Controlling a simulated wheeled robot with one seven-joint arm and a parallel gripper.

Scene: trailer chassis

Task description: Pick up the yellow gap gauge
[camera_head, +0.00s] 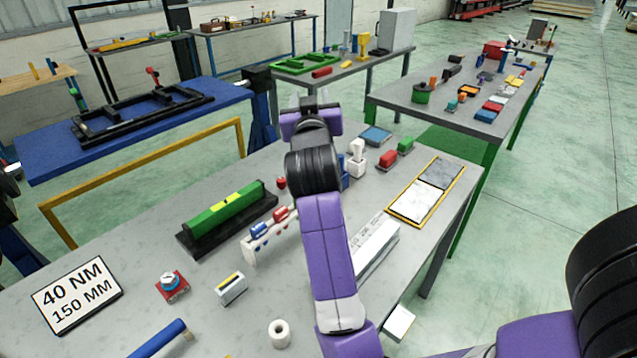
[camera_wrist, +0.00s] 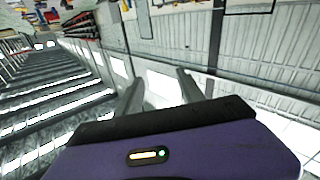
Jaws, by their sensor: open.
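I cannot tell for sure which thing is the yellow gap gauge. A small white block with a yellow strip (camera_head: 231,288) stands on the near grey table, left of my arm. A long green bar with a yellow middle (camera_head: 222,205) lies on a black base behind it. My gripper (camera_wrist: 160,77) is open, its two fingers apart with nothing between them. The wrist view faces the wall and floor, and no gauge shows there. In the head view my arm rises over the table and hides part of it; the fingers cannot be made out.
The near table (camera_head: 130,230) also holds a 40 NM sign (camera_head: 77,294), a red-and-blue part (camera_head: 172,286), a rack with red and blue pieces (camera_head: 268,235), a white ring (camera_head: 279,333) and a yellow-edged tray (camera_head: 427,191). A blue table (camera_head: 60,160) with a black frame stands behind left.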

